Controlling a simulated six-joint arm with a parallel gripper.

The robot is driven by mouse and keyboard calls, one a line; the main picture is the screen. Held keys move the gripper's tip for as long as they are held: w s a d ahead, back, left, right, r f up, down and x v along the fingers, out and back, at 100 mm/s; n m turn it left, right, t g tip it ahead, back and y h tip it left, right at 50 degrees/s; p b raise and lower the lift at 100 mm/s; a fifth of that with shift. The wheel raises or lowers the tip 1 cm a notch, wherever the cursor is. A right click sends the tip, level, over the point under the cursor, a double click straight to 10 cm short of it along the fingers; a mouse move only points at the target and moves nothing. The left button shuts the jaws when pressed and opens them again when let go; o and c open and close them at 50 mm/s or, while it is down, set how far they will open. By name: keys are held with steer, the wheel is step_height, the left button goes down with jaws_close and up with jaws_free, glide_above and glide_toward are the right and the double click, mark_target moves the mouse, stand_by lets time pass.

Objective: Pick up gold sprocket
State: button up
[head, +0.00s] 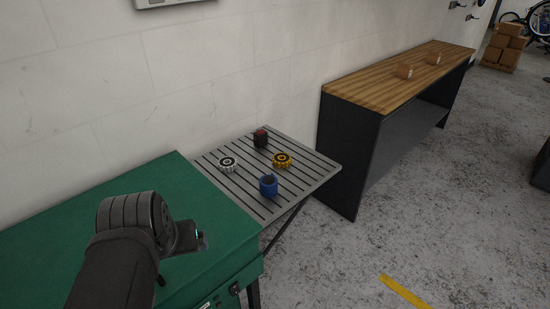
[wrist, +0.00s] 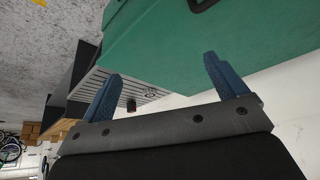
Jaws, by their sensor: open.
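The gold sprocket (head: 282,160) lies on the grey slatted table (head: 316,177), right of centre. A silver sprocket (head: 228,164) lies to its left, a black and red object (head: 261,138) stands behind it, and a blue cylindrical part (head: 268,185) stands in front. My gripper is above the green surface, left of the slatted table and well apart from the gold sprocket; its fingers are hard to see in the head view. In the wrist view my gripper (wrist: 162,85) shows two blue fingers spread wide with nothing between them. I cannot make out the gold sprocket there.
A green-topped bench (head: 222,225) adjoins the slatted table on the left. A wooden-topped workbench (head: 385,84) with small brown boxes stands to the right. A white wall runs behind. Stacked cartons (head: 503,47) and bicycles are far right. The floor in front is mostly clear.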

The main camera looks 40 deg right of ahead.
steer(key=w+d+r+m, duration=0.1)
steer(key=w+d+r, duration=0.5)
steer(key=w+d, duration=0.3)
steer(key=m+g+h, duration=0.1)
steer(key=m+g, duration=0.1)
steer(key=m, duration=0.2)
glide_above(282, 158)
steer(key=s+a, duration=0.1)
step_height(282, 158, down, 17)
steer(key=shift+a+r, duration=0.1)
steer(key=shift+s+a+f+x, duration=0.1)
steer(key=shift+a+x, duration=0.05)
steer(key=shift+x, duration=0.75)
steer(key=shift+s+a+f+x, duration=0.1)
steer(key=shift+a+x, duration=0.05)
steer(key=shift+x, duration=0.75)
steer(key=shift+s+a+x, duration=0.1)
steer(key=shift+a+x, duration=0.05)
steer(key=shift+x, duration=0.75)
steer(key=shift+c, duration=0.4)
